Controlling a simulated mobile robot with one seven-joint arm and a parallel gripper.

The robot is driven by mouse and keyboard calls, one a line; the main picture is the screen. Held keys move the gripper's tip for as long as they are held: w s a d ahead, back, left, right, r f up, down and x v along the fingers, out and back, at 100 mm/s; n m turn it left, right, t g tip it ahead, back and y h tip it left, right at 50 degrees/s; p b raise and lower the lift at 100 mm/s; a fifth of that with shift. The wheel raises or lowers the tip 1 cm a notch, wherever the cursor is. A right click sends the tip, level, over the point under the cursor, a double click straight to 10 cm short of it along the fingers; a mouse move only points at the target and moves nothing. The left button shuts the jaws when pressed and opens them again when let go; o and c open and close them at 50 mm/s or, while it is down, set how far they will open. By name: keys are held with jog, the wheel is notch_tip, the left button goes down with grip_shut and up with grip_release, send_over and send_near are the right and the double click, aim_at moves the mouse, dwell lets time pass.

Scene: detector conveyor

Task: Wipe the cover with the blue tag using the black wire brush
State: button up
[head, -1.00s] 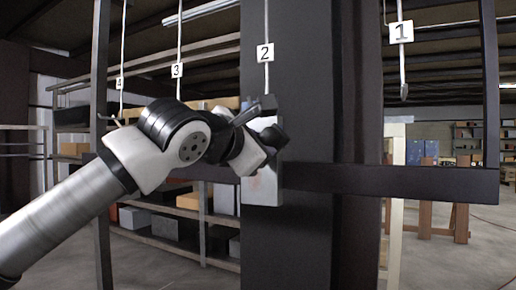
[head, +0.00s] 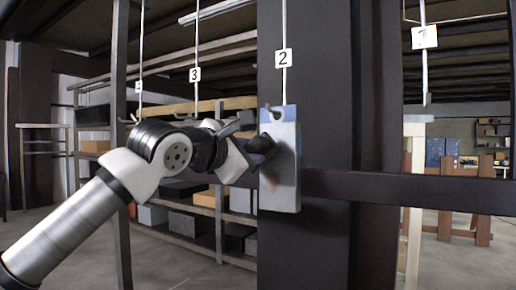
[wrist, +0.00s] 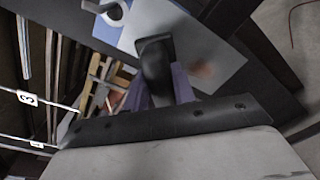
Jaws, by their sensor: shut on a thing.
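The cover (head: 284,185) is a pale grey panel hanging from the hook at sign 2, with a blue tag (head: 290,113) at its top. A reddish smudge shows on its face in the wrist view (wrist: 201,70). My gripper (head: 243,155) is at the cover's left side in the head view, shut on the black wire brush (head: 262,144). In the wrist view the brush (wrist: 155,62) stands between my fingers, in front of the cover (wrist: 180,28). I cannot tell whether its bristles touch the cover.
Signs 3 (head: 195,75) and 1 (head: 424,37) hang on lines either side, with an empty hook below sign 1. A dark column (head: 325,235) stands behind the cover, and a dark crossbar (head: 400,190) runs right. Shelves with boxes stand behind on the left.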

jog(key=shift+w+a, duration=0.35)
jog(key=shift+s+a+f, duration=0.15)
jog(key=shift+s+a, duration=0.25)
jog(key=shift+b+v, duration=0.35)
jog(key=shift+v, duration=2.05)
jog(key=shift+s, duration=0.15)
jog(key=shift+v, duration=1.4)
